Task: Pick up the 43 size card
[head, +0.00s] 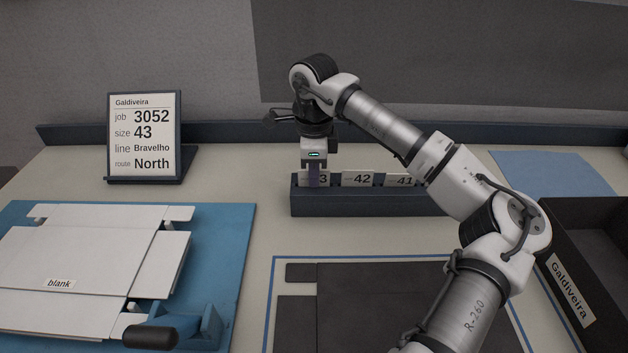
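The 43 size card (323,180) stands in the leftmost slot of a dark card rack (360,204); only its "3" shows clearly, the rest is covered by my gripper. My gripper (314,182) points straight down at this card, with a finger in front of its face. I cannot tell whether the fingers are closed on it. The 42 card (362,179) and the 41 card (402,181) stand to its right in the same rack. My forearm hides the rack's right end.
A job sign (143,135) reading size 43 stands at the back left. A blue board (240,225) with a white blank carton (80,262) lies front left. A black Galdiveira box (572,290) is at the right.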

